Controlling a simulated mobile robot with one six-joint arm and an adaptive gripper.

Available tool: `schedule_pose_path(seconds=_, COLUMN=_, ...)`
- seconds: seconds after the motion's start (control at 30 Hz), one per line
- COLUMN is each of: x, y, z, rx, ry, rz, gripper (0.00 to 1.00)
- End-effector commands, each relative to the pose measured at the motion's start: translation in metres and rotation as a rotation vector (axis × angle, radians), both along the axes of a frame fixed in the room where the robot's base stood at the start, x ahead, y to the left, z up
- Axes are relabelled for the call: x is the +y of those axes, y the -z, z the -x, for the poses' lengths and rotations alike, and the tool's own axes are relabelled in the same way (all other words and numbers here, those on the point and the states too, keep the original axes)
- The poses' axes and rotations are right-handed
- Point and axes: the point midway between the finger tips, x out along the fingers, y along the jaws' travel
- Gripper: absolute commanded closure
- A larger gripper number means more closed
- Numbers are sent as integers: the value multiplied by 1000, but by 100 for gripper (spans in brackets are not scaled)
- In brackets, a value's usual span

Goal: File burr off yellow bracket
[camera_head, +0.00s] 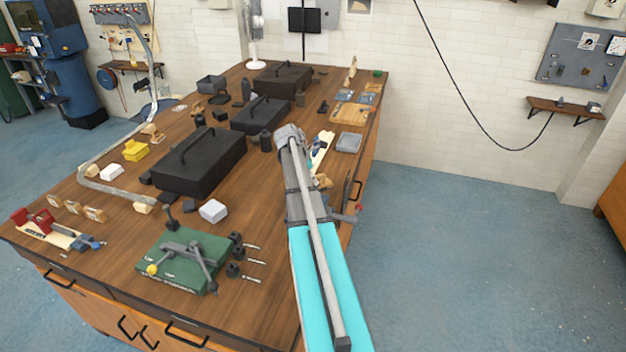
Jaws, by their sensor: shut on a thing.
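A small yellow piece (136,150), which looks like the yellow bracket, sits on the wooden workbench (255,195) left of the front black toolbox. A burr on it is too small to make out. My arm reaches up from the bottom over the bench's right side, and its grey end lies right of the toolboxes. I cannot make out my gripper or its jaws; the arm hides that area. I cannot identify a file. A dark grey part with a red tip (346,216) juts out right of my arm; I cannot tell what it is.
Black toolboxes (200,162) stand along the bench's middle. A green fixture with a clamp (183,259) is at the front, with black blocks beside it. A bent metal strip (108,189) runs along the left. Floor at right is clear.

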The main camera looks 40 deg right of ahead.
Motion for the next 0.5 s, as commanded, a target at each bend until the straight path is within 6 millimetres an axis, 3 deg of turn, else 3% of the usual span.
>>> schedule_pose_path(seconds=0.5, x=24, y=-1, z=13, rx=0, ry=-1, rz=-2, gripper=100)
